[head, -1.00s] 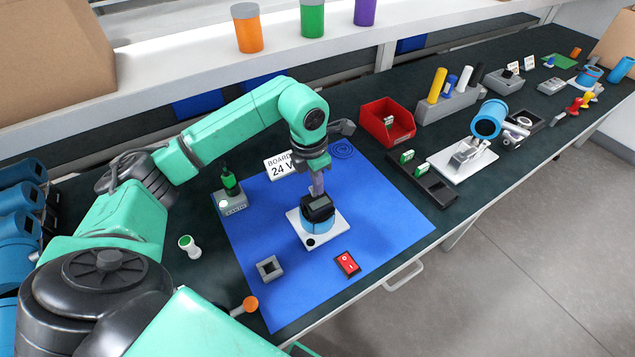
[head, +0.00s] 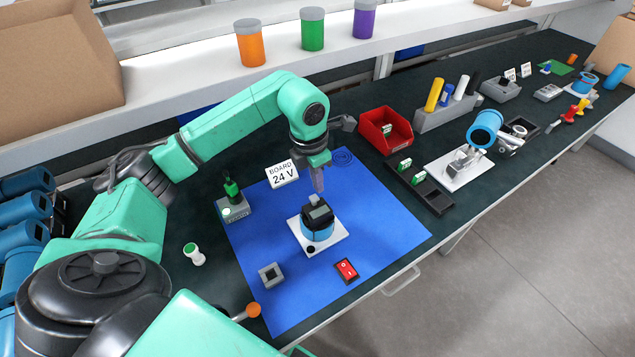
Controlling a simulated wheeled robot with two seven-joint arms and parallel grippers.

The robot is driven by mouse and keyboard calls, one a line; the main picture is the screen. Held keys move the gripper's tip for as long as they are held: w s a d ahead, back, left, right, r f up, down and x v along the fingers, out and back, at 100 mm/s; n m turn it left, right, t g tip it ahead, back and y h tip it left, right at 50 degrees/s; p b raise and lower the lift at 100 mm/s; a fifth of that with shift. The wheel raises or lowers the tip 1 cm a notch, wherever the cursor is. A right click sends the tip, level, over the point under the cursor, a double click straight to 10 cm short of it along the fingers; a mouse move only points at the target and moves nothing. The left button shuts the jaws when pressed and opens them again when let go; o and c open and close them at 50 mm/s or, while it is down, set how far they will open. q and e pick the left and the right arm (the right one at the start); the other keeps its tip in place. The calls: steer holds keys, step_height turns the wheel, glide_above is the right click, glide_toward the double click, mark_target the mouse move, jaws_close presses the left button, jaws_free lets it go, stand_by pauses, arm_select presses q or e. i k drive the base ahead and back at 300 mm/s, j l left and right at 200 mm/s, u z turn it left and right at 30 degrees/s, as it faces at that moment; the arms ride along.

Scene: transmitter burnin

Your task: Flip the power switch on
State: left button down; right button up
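The power switch (head: 346,270) is a red rocker in a black frame. It lies near the front edge of the blue mat (head: 380,225), and its rocker position is too small to tell. A blue and black transmitter (head: 318,222) stands upright on a white plate (head: 335,239) on the mat, left of and behind the switch. My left gripper (head: 318,186) points down just above and behind the transmitter, apart from the switch. Its fingers overlap in this view, so its opening is unclear. My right gripper is not in view.
A sign reading "BOARD 24 V" (head: 283,174), a grey box with a green plug (head: 234,210) and a grey square socket (head: 271,274) surround the transmitter. A red bin (head: 386,130) and a dark tray (head: 428,190) stand right of the mat. The mat right of the transmitter is clear.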

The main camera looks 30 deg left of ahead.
mark_target(345, 269)
steer(key=k+l, duration=0.5)
steer(key=k, duration=0.15)
steer(key=k+l, duration=0.45)
steer(key=k, duration=0.25)
